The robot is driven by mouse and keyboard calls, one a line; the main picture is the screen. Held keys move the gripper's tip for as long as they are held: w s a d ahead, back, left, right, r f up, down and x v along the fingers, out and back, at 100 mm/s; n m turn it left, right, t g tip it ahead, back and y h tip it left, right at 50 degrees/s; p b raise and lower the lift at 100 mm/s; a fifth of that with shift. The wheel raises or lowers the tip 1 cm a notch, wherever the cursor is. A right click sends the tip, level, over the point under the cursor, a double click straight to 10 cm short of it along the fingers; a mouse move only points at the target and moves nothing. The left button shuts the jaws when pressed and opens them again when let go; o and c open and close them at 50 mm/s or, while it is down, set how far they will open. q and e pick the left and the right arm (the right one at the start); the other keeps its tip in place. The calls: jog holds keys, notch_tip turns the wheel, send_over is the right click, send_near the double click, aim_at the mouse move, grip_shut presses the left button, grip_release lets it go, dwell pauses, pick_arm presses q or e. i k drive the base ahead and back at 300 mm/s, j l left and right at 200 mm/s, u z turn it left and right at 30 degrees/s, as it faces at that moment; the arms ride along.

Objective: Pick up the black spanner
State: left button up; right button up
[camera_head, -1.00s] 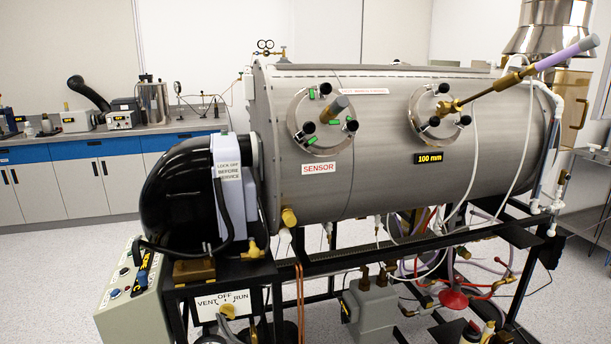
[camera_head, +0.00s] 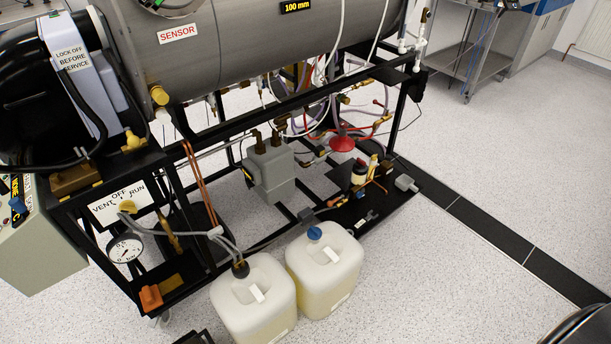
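I cannot make out a black spanner for certain. A small, pale, spanner-like shape (camera_head: 367,217) lies on the black lower shelf of the rig (camera_head: 402,203), right of the blue-capped jug. It is too small to tell what it is, and a black tool on black metal would be hard to see. Neither of my grippers can be made out in the head view.
Two whitish jugs, one with a dark cap (camera_head: 255,300) and one with a blue cap (camera_head: 335,275), stand on the floor before the rig. A grey box (camera_head: 268,172) and a red funnel (camera_head: 342,143) sit behind. The speckled floor (camera_head: 460,270) at right is mostly clear.

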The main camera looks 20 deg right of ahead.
aim_at(363, 221)
jog(key=z, duration=1.15)
jog(key=j+u, duration=0.45)
jog(key=i+j+u, duration=0.2)
jog(key=u, duration=0.2)
jog(key=i+j+u, duration=0.15)
jog(key=j+u, duration=0.15)
jog(key=u, duration=0.15)
